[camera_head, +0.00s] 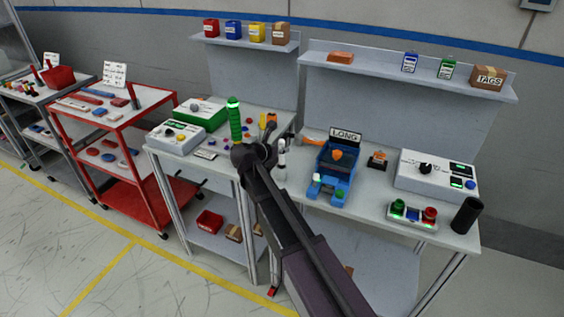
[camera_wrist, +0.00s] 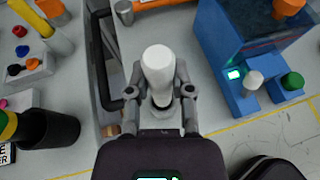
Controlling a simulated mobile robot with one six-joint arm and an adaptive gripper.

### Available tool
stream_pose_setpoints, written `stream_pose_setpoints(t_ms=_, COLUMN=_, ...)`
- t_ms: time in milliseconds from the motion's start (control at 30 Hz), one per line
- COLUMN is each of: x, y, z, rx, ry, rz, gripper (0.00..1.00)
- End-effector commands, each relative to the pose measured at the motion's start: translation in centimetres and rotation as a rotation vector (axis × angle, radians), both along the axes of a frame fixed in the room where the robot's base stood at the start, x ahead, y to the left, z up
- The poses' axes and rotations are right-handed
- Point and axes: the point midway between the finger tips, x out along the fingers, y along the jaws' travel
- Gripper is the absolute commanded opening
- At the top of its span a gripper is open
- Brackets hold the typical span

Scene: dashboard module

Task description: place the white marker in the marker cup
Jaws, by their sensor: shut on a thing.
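The white marker (camera_wrist: 158,68) is held upright or nearly so between the fingers of my gripper (camera_wrist: 160,98) in the wrist view. In the head view a small white piece (camera_head: 282,146) shows at my gripper (camera_head: 275,158), partly hidden by my arm. My gripper is over the gap between the two benches. A black cup-like cylinder (camera_wrist: 52,131) shows at lower left in the wrist view, apart from the marker, with green and yellow parts beside it. Another black cylinder (camera_head: 467,215) stands at the right bench's front right corner. I cannot tell which is the marker cup.
A blue device (camera_head: 335,172) labelled LONG stands right of my gripper. A green upright column (camera_head: 235,118) stands close on the left. A grey control box (camera_head: 437,175) and button panel (camera_head: 412,213) are farther right. Orange and yellow tools (camera_head: 268,122) lie behind.

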Motion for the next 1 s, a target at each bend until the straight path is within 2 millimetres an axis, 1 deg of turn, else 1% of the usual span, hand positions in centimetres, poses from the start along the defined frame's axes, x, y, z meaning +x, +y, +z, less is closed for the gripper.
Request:
stream_pose_setpoints(t_ms=300, x=0.0, y=0.1, z=0.0, rx=0.000, ry=0.000, rz=0.001, gripper=0.00)
stream_pose_setpoints(t_ms=433, x=0.0, y=0.1, z=-0.3, rx=0.000, ry=0.000, rz=0.001, gripper=0.00)
stream_pose_setpoints(t_ms=800, x=0.0, y=0.1, z=-3.1, rx=0.000, ry=0.000, rz=0.001, gripper=0.00)
stream_pose_setpoints(t_ms=1000, x=0.0, y=0.1, z=-3.8, rx=0.000, ry=0.000, rz=0.002, gripper=0.00)
